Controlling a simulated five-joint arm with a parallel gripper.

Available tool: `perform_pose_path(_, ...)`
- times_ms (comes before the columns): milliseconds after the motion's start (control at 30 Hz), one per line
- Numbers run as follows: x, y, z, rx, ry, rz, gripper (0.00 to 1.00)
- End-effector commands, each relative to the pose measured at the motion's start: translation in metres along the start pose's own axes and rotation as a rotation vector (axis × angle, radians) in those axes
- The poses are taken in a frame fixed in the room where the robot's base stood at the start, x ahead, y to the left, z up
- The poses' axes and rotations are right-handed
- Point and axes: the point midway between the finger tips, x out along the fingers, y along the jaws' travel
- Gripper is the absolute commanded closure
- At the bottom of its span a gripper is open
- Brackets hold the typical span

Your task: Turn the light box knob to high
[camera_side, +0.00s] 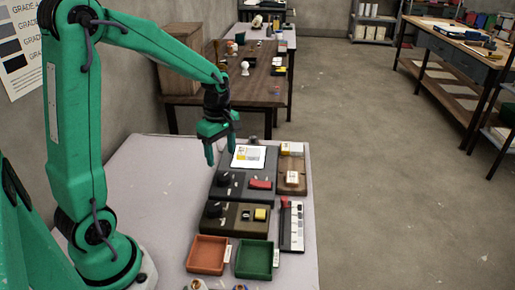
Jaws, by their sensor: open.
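The light box seems to be the dark unit (235,191) with a bright white panel (237,162) at its far end, with a sheet with yellow and grey patches on it. A black knob (224,180) sits on the unit's left near part, beside a red part (260,184). The knob's setting is too small to read. My green gripper (220,157) is above the bench, just left of the panel and beyond the knob. Its fingers point down, apart and empty. It appears clear of the knob.
Nearer stands an olive-black box (235,226) with another black knob (214,211) and a yellow button (260,214). An orange tray (207,255) and a green tray (254,259) are in front. A wooden board (292,185) and a grey-stepped strip (292,226) lie right. The bench's left is clear.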

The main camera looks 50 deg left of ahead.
Motion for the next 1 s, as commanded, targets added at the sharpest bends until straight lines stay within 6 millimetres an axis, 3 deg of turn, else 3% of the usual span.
perform_pose_path(433,0.012,0.000,-0.001,-0.012,0.000,-0.004,0.38)
perform_pose_path(1000,0.073,0.000,-0.001,-0.010,0.000,-0.005,0.38)
